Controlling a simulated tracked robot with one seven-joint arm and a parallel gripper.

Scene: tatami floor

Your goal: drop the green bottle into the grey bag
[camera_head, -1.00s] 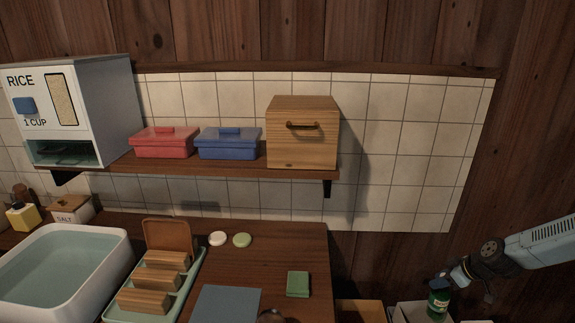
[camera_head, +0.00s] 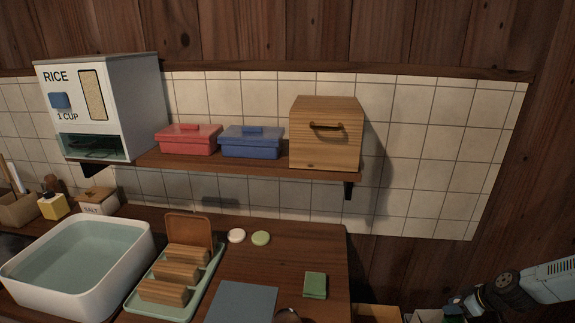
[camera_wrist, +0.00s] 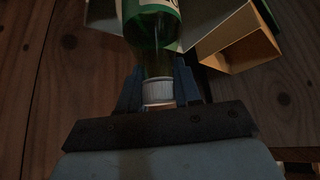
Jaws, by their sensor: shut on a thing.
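In the wrist view the green bottle (camera_wrist: 152,45) has a white cap (camera_wrist: 158,90) and a pale label at the top edge. My gripper (camera_wrist: 158,88) is shut around its neck, just beside the cap. Beyond the bottle are pale grey sides (camera_wrist: 207,22), likely the grey bag, with the bottle overlapping them. I cannot tell whether the bottle's base is inside it. In the head view my gripper (camera_head: 462,306) is at the lower right edge, and a pale rim (camera_head: 428,316) shows beside it. The bottle is mostly cut off there.
An open wooden box (camera_wrist: 238,52) stands beside the grey sides; it also shows in the head view (camera_head: 378,313). The wooden counter (camera_head: 325,248) with a green tray (camera_head: 205,275), a folded green cloth (camera_head: 315,285) and a water basin (camera_head: 85,265) lies to the left.

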